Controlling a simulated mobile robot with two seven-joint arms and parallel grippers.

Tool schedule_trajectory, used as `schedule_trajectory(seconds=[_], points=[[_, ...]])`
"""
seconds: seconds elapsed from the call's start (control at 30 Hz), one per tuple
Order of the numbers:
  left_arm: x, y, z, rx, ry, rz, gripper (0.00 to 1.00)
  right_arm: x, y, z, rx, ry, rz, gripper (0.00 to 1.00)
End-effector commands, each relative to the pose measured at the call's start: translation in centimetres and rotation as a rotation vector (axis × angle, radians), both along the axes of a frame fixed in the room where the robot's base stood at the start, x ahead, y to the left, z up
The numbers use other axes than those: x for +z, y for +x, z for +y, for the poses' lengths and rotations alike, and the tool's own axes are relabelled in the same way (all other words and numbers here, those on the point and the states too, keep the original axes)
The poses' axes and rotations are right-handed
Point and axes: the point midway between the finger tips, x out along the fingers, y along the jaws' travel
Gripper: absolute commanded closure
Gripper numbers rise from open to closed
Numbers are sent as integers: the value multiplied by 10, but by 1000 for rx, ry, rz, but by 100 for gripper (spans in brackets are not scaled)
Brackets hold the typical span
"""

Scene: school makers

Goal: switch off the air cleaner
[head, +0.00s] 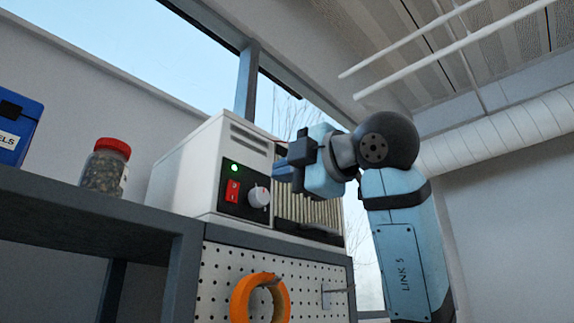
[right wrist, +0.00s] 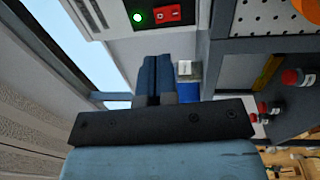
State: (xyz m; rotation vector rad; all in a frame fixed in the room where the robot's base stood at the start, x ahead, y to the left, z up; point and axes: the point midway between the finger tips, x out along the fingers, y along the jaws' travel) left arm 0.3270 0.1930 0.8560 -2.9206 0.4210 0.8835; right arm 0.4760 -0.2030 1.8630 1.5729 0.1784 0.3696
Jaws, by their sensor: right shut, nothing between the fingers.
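The air cleaner (head: 190,175) is a white box with a dark control panel, standing on a pegboard-fronted bench. Its panel has a lit green lamp (head: 234,167), a red rocker switch (head: 233,191) and a pale round knob (head: 259,196). My right gripper (head: 279,172) is shut and empty, in front of the panel's right side and a little above the knob. In the right wrist view the shut fingers (right wrist: 156,75) point toward the panel, with the red switch (right wrist: 167,14) and green lamp (right wrist: 137,17) beyond the tips, apart from them. My left gripper is out of view.
A dark shelf (head: 90,215) at left holds a red-lidded jar (head: 105,168) and a blue box (head: 15,128). An orange ring (head: 240,300) hangs on the pegboard (head: 300,275) below the air cleaner. White pipes (head: 450,45) run overhead. The space left of the panel's front looks clear.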

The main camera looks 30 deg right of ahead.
Motion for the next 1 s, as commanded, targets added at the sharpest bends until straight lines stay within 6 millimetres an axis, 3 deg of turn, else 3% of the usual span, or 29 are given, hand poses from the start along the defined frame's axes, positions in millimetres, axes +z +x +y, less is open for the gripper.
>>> schedule_trajectory(seconds=[0.3,0.5,1.0], points=[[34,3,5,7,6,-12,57,12,65,24,0,-1,4,100],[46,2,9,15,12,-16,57,15,91,32,0,-1,2,100],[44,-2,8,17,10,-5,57,13,100,36,0,0,0,100]])
